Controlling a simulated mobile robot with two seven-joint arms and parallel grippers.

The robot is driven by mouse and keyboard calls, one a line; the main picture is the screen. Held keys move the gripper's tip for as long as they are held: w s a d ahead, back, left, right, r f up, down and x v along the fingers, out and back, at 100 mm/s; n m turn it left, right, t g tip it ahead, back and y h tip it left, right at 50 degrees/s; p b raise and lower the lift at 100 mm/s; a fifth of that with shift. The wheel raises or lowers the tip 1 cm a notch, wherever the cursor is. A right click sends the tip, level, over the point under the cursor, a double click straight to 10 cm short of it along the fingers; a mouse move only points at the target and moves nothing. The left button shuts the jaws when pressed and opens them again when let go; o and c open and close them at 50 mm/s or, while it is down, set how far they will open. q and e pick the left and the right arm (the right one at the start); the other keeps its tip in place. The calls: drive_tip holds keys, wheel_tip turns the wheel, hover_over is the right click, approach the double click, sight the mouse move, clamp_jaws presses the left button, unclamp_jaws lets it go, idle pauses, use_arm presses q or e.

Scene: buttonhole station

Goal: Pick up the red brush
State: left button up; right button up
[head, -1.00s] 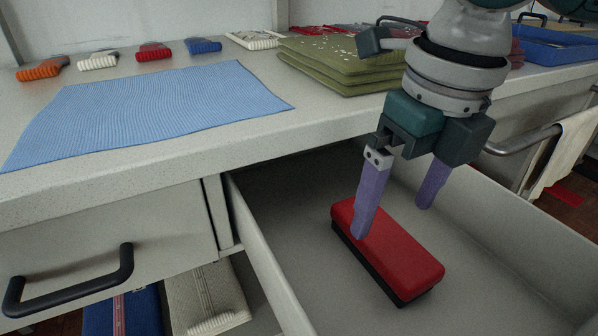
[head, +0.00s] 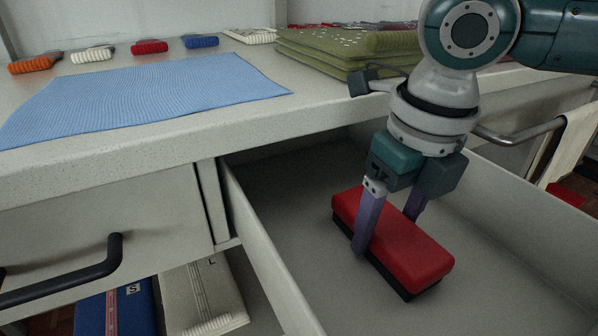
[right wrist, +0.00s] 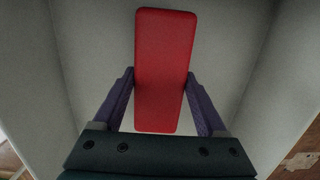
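The red brush (head: 400,241) lies in the open drawer, red back up and dark underside down. My right gripper (head: 385,232) has come down over it, with one purple finger on each side of its middle. In the right wrist view, the red back of the brush (right wrist: 164,75) lies lengthwise between the two fingers of the right gripper (right wrist: 162,76). The fingers look open, with narrow gaps beside the brush further up. The fingertips lie close to its sides, and contact cannot be told. The far finger is partly hidden behind the brush. My left gripper is not in view.
The drawer (head: 520,240) has walls around the brush, with bare floor to its right. On the counter (head: 140,150) lie a blue cloth (head: 150,95), a green folded stack (head: 340,50) and several small coloured brushes (head: 149,47). A black handle (head: 70,280) sticks out at lower left.

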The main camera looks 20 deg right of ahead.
drive_tip(key=c, duration=0.6)
drive_tip(key=shift+r, duration=0.1)
